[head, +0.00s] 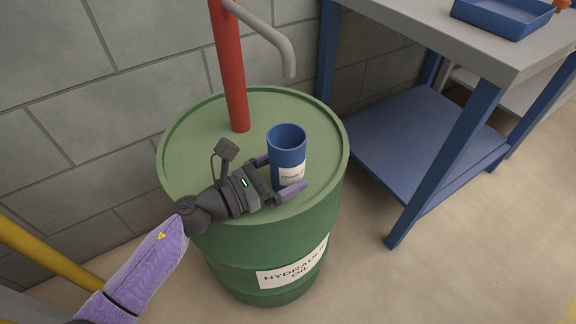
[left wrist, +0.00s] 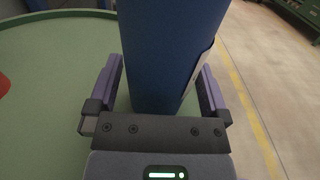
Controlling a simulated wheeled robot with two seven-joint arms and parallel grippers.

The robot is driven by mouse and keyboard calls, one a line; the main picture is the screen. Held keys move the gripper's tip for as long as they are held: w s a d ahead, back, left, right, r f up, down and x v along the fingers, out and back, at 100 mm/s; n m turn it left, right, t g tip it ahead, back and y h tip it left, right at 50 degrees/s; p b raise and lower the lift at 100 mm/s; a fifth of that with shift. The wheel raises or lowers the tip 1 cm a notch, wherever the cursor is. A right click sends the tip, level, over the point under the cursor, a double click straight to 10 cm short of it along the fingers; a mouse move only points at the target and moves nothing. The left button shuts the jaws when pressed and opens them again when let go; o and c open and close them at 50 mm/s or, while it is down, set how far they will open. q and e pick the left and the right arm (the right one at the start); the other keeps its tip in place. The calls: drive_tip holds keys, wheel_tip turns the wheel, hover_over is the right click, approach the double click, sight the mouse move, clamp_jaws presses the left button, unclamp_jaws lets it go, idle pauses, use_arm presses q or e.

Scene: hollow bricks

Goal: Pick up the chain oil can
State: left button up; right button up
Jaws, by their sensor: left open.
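The chain oil can is a blue cylinder (head: 287,143) with an open top and a white label reading "CHAIN". It stands upright on the green drum lid (head: 195,160), near the front right of the lid. My left gripper (head: 279,177) is open, with one finger on each side of the can. In the left wrist view the can (left wrist: 165,50) stands between the two purple-grey fingers (left wrist: 155,95). A gap shows at the left finger; at the right finger I cannot tell whether it touches. My right gripper is not in view.
A red pipe (head: 231,70) with a grey spout (head: 285,50) rises from the drum behind the can. A blue-legged workbench (head: 440,40) with a blue tray (head: 500,15) stands to the right. A block wall is behind. Floor is clear at lower right.

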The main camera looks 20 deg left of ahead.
use_arm(q)
drive_tip(key=shift+w+d, duration=0.25)
drive_tip(key=shift+w, duration=0.05)
clamp_jaws()
drive_tip(key=shift+r, duration=0.15)
